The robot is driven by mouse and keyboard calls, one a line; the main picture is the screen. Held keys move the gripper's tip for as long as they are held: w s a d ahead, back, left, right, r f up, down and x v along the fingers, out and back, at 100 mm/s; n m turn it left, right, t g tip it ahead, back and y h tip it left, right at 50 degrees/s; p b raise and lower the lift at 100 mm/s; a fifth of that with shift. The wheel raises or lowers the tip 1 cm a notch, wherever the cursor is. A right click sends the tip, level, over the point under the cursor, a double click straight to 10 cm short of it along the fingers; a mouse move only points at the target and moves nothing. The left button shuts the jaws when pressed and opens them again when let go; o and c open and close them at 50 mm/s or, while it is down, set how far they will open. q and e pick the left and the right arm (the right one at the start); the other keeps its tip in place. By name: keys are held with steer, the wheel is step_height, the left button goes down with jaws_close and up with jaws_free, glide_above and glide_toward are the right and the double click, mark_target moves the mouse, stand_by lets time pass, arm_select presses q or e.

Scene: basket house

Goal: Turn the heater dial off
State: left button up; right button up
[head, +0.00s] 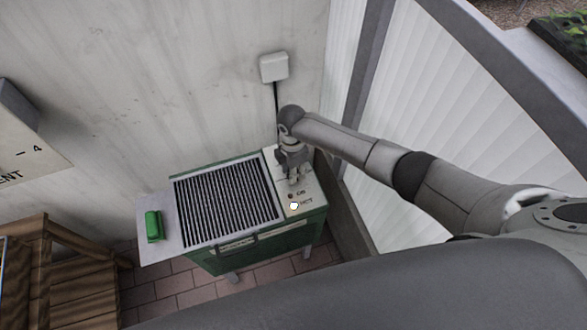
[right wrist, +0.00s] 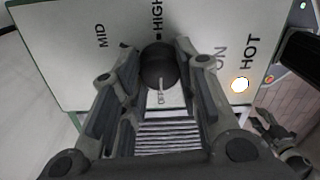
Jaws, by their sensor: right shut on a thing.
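The heater (head: 262,240) is a green box with a dark grille and a pale control panel (head: 306,188) at its right end. In the right wrist view, the dial (right wrist: 158,62) is a dark round knob on that panel. A pale mark shows at its lower edge, beside a label that seems to read OFF. My right gripper (right wrist: 160,66) is shut on the dial, one finger on each side. It also shows from above in the head view (head: 294,181), hiding the dial. A gripper-like shape, seemingly my left gripper (right wrist: 272,130), shows small at lower right.
A bright lamp (right wrist: 240,84) glows beside the HOT label. A green object (head: 153,226) lies on the heater's left side shelf. A wall stands behind, with a white box (head: 273,67) and cable. A wooden structure (head: 75,275) is at lower left.

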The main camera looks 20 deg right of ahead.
steer(key=o, duration=1)
steer(key=shift+o, duration=0.2)
step_height(320, 180, up, 12)
steer(key=shift+w, duration=0.2)
